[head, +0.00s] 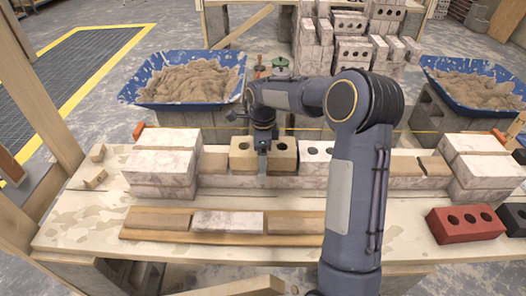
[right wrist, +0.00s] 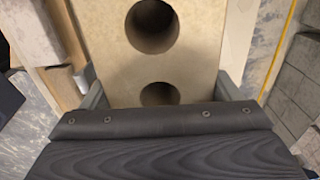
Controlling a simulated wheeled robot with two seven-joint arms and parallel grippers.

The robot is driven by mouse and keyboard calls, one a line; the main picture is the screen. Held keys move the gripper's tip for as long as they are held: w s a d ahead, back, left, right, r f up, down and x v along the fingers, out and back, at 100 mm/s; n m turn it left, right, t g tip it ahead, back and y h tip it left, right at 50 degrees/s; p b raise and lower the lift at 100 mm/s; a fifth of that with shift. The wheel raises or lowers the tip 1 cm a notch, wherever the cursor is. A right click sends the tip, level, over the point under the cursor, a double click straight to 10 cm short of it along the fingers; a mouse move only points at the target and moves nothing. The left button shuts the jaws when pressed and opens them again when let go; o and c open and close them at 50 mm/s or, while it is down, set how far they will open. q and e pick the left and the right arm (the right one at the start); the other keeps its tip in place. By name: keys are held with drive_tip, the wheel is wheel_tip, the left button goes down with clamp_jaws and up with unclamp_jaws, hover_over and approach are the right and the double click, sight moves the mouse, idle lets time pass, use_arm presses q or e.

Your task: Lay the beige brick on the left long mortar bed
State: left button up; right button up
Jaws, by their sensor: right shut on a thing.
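The beige brick (head: 243,160) has round holes and sits in the row at the back of the bench, just left of a white holed brick (head: 315,152). My right gripper (head: 263,158) comes down on its middle and is shut on it. The brick fills the space between the fingers in the right wrist view (right wrist: 190,70). Tan mortar of the left long bed (head: 213,160) shows to the left of the brick. The rest of that bed is hidden behind the brick. I cannot tell whether the brick rests on it or hovers just above. My left gripper is not in view.
White brick stacks stand at the left (head: 163,165) and right (head: 482,160) ends. A yellow string (head: 425,131) runs behind the row. A red brick (head: 465,222) lies front right. A wooden board (head: 150,236) lies in front. Blue mortar tubs (head: 190,80) stand behind.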

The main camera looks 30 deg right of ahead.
drive_tip(key=shift+w+f, duration=0.1)
drive_tip(key=shift+f, duration=0.05)
idle(0.5)
drive_tip(key=o, duration=1.9)
drive_tip(key=shift+f, duration=0.25)
wheel_tip(320, 180, up, 8)
drive_tip(key=shift+r+p, duration=0.15)
drive_tip(key=shift+p, duration=0.3)
drive_tip(key=s+a+r+n+t+y, duration=0.1)
drive_tip(key=s+a+r+n, duration=0.15)
drive_tip(key=s+n, duration=0.35)
drive_tip(key=s+a+r+n+t+y, duration=0.15)
drive_tip(key=s+r+n, duration=0.25)
drive_tip(key=s, duration=0.4)
drive_tip(key=s+a+f+n+t+y, duration=0.1)
drive_tip(key=s+a+f+n+t, duration=0.1)
drive_tip(key=s+a+n, duration=0.35)
drive_tip(key=s+a+f+n+t, duration=0.1)
drive_tip(key=s+a+f+n, duration=0.1)
drive_tip(key=s+n, duration=0.65)
drive_tip(key=shift+m, duration=0.6)
drive_tip(key=r+p, duration=0.4)
drive_tip(key=s+r+p, duration=0.1)
drive_tip(key=r+p, duration=0.7)
drive_tip(key=p, duration=0.1)
drive_tip(key=shift+s+r, duration=0.15)
drive_tip(key=shift+r, duration=0.1)
